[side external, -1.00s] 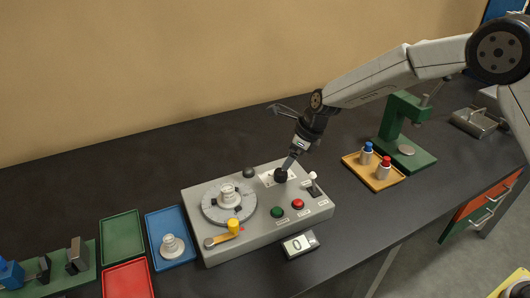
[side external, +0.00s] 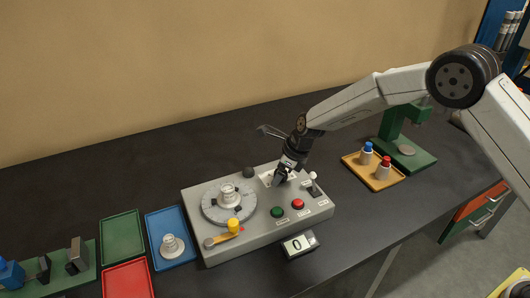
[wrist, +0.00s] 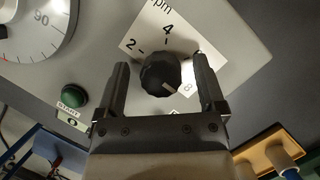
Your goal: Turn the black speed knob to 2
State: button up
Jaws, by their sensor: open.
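The black speed knob (wrist: 158,76) sits on a white label plate with 2, 4 and 8 readable around it in the wrist view. A pale pointer line on the knob's lower right points roughly toward the 8. My gripper (wrist: 162,64) is open, with one finger on each side of the knob and a visible gap to it on both sides. In the side view my gripper (side external: 281,178) is down over the knob, which it mostly hides.
The grey control box (side external: 250,235) also carries a round dial (side external: 210,212), a green button (side external: 277,212), a red button (side external: 298,204) and a toggle switch (side external: 313,178). A yellow tray (side external: 357,173) with two bottles stands to the right.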

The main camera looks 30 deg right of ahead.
grip_shut()
jog(key=shift+n, duration=0.5)
jog(key=n+g, duration=0.1)
jog(key=n, duration=0.1)
jog(key=n+g+y, duration=0.1)
jog(key=n, duration=0.2)
jog(key=shift+d, duration=0.1)
jog(key=n+g, duration=0.1)
jog(key=n, duration=0.2)
jog(key=n+g, duration=0.1)
jog(key=n, duration=0.3)
jog(key=shift+g, duration=0.4)
jog(key=n+g, duration=0.1)
jog(key=n, duration=0.2)
jog(key=n+g+h, duration=0.1)
jog(key=n, duration=0.3)
jog(key=shift+h, duration=0.3)
jog(key=n+h, duration=0.1)
jog(key=n, duration=0.1)
jog(key=n+h, duration=0.1)
jog(key=n, duration=0.2)
jog(key=shift+g, duration=0.4)
jog(key=shift+n+h, duration=0.3)
jog(key=shift+n, duration=0.6)
